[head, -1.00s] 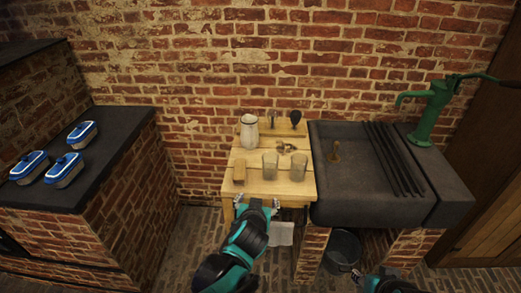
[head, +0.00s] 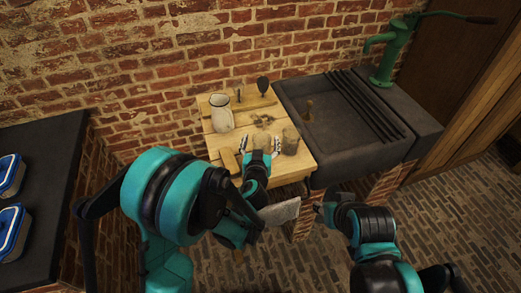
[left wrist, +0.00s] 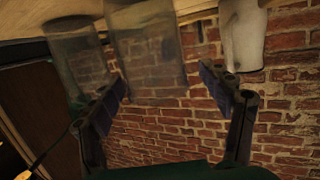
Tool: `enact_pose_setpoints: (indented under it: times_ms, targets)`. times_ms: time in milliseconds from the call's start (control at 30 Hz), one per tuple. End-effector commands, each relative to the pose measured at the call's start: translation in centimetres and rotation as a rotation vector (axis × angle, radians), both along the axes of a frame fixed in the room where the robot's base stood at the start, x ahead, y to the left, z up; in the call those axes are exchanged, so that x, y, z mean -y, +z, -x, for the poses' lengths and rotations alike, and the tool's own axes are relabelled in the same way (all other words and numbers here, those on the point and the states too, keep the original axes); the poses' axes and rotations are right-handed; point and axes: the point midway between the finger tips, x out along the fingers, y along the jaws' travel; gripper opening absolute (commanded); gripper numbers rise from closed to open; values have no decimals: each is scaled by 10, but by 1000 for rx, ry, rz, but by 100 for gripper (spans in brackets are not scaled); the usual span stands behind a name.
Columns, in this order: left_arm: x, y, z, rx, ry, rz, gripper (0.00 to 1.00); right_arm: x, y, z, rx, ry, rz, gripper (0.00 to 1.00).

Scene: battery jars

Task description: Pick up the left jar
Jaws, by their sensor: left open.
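Two clear glass jars stand on the wooden table (head: 298,163). The left jar (head: 261,138) is partly hidden behind my left gripper (head: 262,147) in the head view; the right jar (head: 290,141) stands just to its right. In the left wrist view, which shows the scene upside down, the left jar (left wrist: 148,45) lies ahead between the spread fingers of my left gripper (left wrist: 164,78), and the right jar (left wrist: 72,48) is beyond the left finger. My left gripper is open and empty; I cannot tell whether it touches the jar. My right gripper (head: 324,209) is low, before the table.
A white pitcher (head: 221,113) stands left of the jars. A wooden block (head: 229,160) lies at the table's left front. Small items (head: 263,120) lie behind the jars. A dark stone sink (head: 345,125) adjoins the table on the right. A pale cloth (head: 280,212) hangs in front.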

Motion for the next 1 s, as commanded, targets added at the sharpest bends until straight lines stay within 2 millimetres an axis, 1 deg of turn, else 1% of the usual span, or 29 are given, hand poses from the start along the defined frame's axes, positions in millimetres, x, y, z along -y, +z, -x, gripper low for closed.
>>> enact_pose_setpoints:
  times_ms: [100, 233, 333, 533, 567, 600, 667, 700, 767, 1000]
  targets:
    - [5, -4, -19, 0, 1, 1, 78, 0, -9, 0, 0, 0, 0, 40]
    - [7, -6, -36, 0, 1, 1, 78, 0, -13, 0, 0, 0, 0, 40]
    - [7, -6, -41, 0, 1, 0, 78, 0, -14, 0, 0, 0, 0, 40]
    - [7, -5, -41, 0, 0, 0, 78, 0, -13, 0, 0, 0, 0, 40]
    - [7, -5, -41, 0, 0, 0, 70, 0, -13, 0, 0, 0, 0, 40]
    - [7, -5, -41, 0, 0, 0, 60, 0, -13, 0, 0, 0, 0, 40]
    - [7, -5, -41, 0, 0, 0, 44, 0, -13, 0, 0, 0, 0, 40]
    - [7, -5, -41, -1, 1, 0, 34, 0, -13, 0, 0, 0, 0, 40]
    - [7, -5, -41, -1, 1, 1, 19, 0, -13, 0, 0, 0, 0, 40]
    - [7, -5, -41, -1, 1, 1, 16, 0, -13, 0, 0, 0, 0, 40]
